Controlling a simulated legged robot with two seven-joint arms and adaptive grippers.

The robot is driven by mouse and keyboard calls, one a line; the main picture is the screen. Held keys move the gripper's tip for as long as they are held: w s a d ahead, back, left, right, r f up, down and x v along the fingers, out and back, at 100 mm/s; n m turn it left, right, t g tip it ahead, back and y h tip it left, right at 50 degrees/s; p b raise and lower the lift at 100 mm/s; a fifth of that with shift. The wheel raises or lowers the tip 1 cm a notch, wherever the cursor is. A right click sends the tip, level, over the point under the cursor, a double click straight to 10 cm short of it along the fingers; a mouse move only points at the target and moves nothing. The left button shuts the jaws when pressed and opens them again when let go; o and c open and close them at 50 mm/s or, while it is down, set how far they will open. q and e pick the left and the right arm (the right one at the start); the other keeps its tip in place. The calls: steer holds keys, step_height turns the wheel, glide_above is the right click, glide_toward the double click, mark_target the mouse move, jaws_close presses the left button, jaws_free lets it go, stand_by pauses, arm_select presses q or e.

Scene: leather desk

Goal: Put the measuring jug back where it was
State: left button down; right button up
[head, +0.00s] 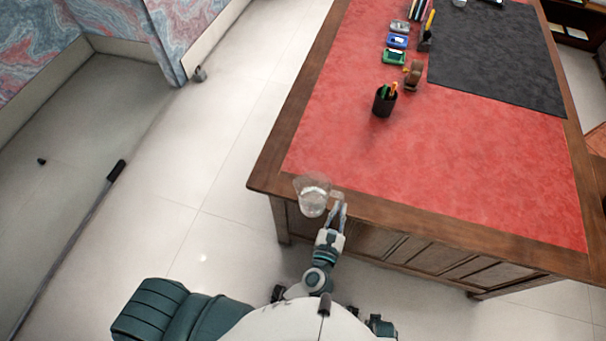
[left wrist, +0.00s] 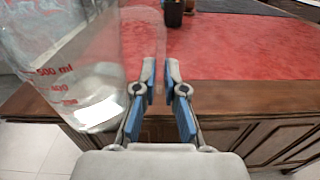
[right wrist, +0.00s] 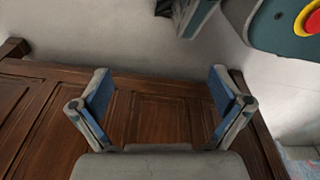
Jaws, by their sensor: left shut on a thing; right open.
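The clear measuring jug (head: 312,199) shows at the near left corner of the desk, overlapping its wooden border. In the left wrist view the jug (left wrist: 75,60) stands close on the left, with red volume marks. It looks roughly upright. My left gripper (head: 339,208) is on the jug's right side, shut on its handle; the fingers (left wrist: 160,80) show with the clear handle at them. I cannot tell whether the jug touches the desk. My right gripper (right wrist: 158,90) is open and empty, in front of wooden panels of the desk.
The desk's red leather top (head: 440,170) is broadly clear near the jug. A black pen cup (head: 384,101), a tape dispenser (head: 413,74), several small coloured items and a dark mat (head: 495,60) lie farther back. A pole (head: 70,240) lies at the left.

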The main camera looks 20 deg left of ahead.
arm_select(q)
steer(key=w+a, duration=0.2)
steer(key=w, duration=0.2)
steer(key=w+a+f+p, duration=0.1)
steer(key=w+a, duration=0.1)
steer(key=w, duration=0.2)
steer(key=w+a, duration=0.3)
steer(key=w, duration=0.1)
steer(key=shift+w+f, duration=0.2)
steer(key=shift+w+d, duration=0.2)
steer(key=shift+w, duration=0.45)
steer(key=shift+d+f+b, duration=0.3)
steer(key=shift+f+b, duration=0.05)
steer(key=shift+f, duration=0.55)
steer(key=shift+a+f+b, duration=0.5)
steer(key=shift+f, duration=0.4)
steer(key=shift+a, duration=0.25)
steer(key=c, duration=1.4)
jaws_free()
steer(key=shift+s+d, duration=0.1)
steer(key=shift+d, duration=0.1)
steer(key=shift+o, duration=0.8)
steer(key=shift+d, duration=0.4)
arm_select(e)
steer(key=shift+w+d+r, duration=0.4)
steer(key=shift+w+r, duration=0.25)
